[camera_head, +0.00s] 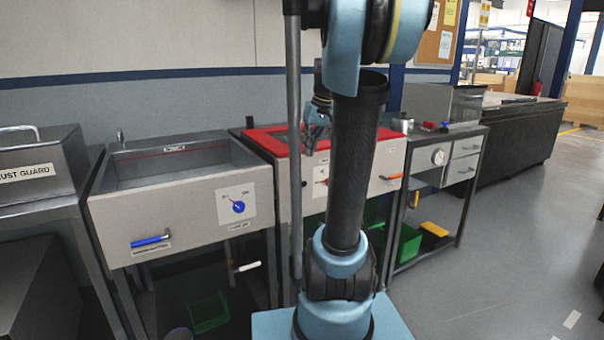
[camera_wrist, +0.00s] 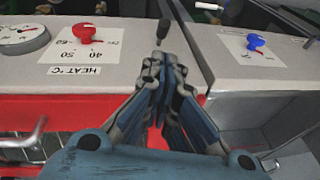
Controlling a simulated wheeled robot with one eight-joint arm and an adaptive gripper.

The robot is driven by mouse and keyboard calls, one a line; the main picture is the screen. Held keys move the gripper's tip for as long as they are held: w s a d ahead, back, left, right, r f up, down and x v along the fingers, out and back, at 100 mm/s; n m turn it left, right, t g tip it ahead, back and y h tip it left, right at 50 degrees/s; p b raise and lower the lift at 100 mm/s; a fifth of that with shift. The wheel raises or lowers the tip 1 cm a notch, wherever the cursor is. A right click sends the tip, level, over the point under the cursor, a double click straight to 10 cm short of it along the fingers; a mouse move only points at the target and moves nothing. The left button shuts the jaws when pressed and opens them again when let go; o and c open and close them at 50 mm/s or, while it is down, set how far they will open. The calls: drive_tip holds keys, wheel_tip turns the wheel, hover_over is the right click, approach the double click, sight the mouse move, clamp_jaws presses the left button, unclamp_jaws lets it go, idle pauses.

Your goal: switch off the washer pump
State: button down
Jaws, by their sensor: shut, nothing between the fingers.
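A blue rotary knob (camera_head: 238,207) sits on a white label plate on the front of the left steel basin; its label is too small to read surely, and I cannot tell its setting. The knob also shows at the upper right of the wrist view (camera_wrist: 255,41). My gripper (camera_head: 316,138) is above the red-rimmed unit, right of the blue knob, partly hidden by my arm in the head view. In the wrist view my gripper (camera_wrist: 162,62) has its fingers together and empty, apart from both the blue knob and the red knob.
A red knob (camera_wrist: 86,33) marked HEAT and a round gauge (camera_wrist: 20,36) are on the neighbouring panel. A blue lever (camera_head: 150,240) is low on the basin front (camera_head: 180,205). A dark upright rod (camera_wrist: 163,28) is just beyond my fingertips. Open floor (camera_head: 500,260) lies right.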

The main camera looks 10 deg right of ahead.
sight(302, 171)
drive_tip(key=shift+w+r, duration=0.1)
drive_tip(key=shift+w, duration=0.1)
drive_tip(key=shift+x, duration=5)
drive_tip(key=shift+s, duration=0.1)
drive_tip(key=shift+s+t, duration=0.15)
drive_tip(key=shift+t, duration=0.25)
